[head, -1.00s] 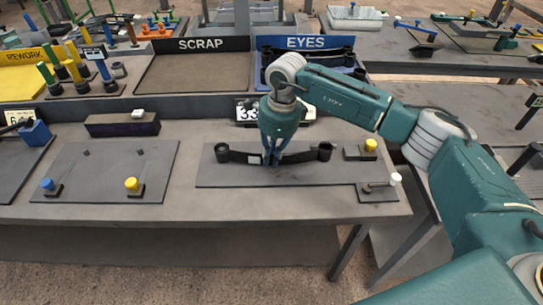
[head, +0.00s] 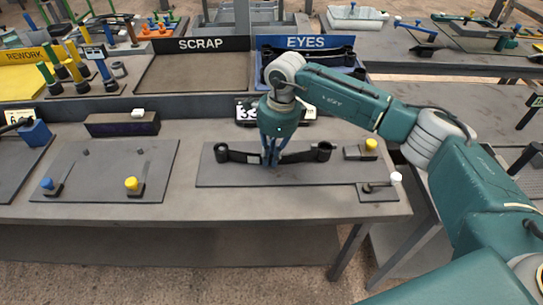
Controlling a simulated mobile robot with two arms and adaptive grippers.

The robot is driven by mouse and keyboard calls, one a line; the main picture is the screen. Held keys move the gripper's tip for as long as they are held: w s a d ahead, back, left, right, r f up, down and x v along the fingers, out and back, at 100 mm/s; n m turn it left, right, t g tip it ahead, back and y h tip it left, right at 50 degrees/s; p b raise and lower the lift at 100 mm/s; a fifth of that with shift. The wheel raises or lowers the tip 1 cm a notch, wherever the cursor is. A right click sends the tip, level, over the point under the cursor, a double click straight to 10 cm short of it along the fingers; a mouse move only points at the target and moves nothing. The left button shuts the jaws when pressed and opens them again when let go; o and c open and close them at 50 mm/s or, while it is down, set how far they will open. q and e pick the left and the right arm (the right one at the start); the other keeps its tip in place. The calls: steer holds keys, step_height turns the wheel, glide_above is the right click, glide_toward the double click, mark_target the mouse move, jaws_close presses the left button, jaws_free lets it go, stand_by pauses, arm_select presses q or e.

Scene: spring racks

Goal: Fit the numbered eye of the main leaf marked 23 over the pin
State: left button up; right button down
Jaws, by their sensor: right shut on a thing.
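A black main leaf (head: 237,156) with a round eye at each end lies along the dark plate (head: 225,178) in the middle of the bench in the head view. A small pale label shows on it, too small to read. My right gripper (head: 271,160) points down and is shut on the leaf near its middle. The fingers hide part of the leaf. Which eye carries the number cannot be told. Whether a pin stands inside or under either eye cannot be seen. My left gripper is not in view.
A yellow-knobbed block (head: 361,151) and a white-knobbed lever (head: 380,187) sit right of the leaf. A second dark plate (head: 105,170) with blue and yellow knobs lies left. The SCRAP tray (head: 195,75) and blue EYES bin (head: 345,68) stand behind.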

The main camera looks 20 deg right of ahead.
steer(key=shift+w+a+r, duration=0.1)
steer(key=shift+a+r, duration=0.05)
steer(key=c, duration=1.7)
jaws_free()
steer(key=shift+c, duration=0.2)
steer(key=shift+o, duration=0.8)
steer(key=shift+f, duration=0.25)
steer(key=o, duration=0.3)
steer(key=shift+r, duration=0.1)
steer(key=shift+r, duration=0.1)
step_height(320, 180, up, 8)
steer(key=p, duration=0.4)
